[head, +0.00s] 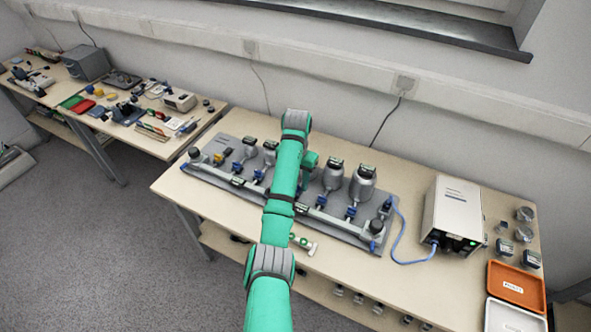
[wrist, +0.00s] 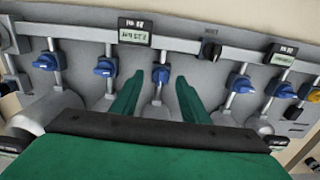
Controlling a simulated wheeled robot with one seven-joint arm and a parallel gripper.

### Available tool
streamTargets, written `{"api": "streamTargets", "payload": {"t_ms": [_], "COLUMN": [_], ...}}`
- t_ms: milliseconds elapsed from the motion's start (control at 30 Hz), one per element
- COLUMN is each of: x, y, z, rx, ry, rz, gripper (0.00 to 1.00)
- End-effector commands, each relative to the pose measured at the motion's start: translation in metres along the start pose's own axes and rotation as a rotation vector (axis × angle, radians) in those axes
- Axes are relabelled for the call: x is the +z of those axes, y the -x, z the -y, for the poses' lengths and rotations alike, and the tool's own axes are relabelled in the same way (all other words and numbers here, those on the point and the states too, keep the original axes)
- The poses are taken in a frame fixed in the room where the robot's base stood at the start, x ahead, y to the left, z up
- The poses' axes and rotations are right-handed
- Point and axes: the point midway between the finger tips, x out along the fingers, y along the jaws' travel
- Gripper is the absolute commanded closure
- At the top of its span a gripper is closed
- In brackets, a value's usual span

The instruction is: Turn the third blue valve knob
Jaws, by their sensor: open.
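In the wrist view several blue valve knobs sit on short branches off a grey pipe. The third blue valve knob (wrist: 160,75), counted from either end of the blue row, lies between the tips of my open gripper (wrist: 161,82). One green finger is on each side of it, and I cannot tell whether either touches. Two blue knobs stand to its left, the nearer one (wrist: 105,67) just outside the left finger. Two more stand to its right, the nearer one (wrist: 240,83) clear of the right finger. In the head view my arm hides the gripper and the middle knob.
The grey rig plate (head: 338,232) on the wooden table carries metal vessels (head: 362,184), pipes and small displays (wrist: 135,32). A white box (head: 453,215) with a blue cable and an orange tray (head: 518,287) are at right.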

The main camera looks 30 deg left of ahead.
Motion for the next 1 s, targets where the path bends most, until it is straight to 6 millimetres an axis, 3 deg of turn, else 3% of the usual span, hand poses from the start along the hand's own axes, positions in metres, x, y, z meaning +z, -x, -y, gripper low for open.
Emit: {"api": "streamTargets", "payload": {"t_ms": [400,800,1000], "x": [0.000,0.001,0.001], "y": [0.050,0.084,0.090], "z": [0.006,0.005,0.004], "rx": [-0.004,-0.002,0.000], "ry": [0.006,0.006,0.005], "rz": [-0.006,0.000,0.001], "gripper": [0.59,0.59,0.59]}}
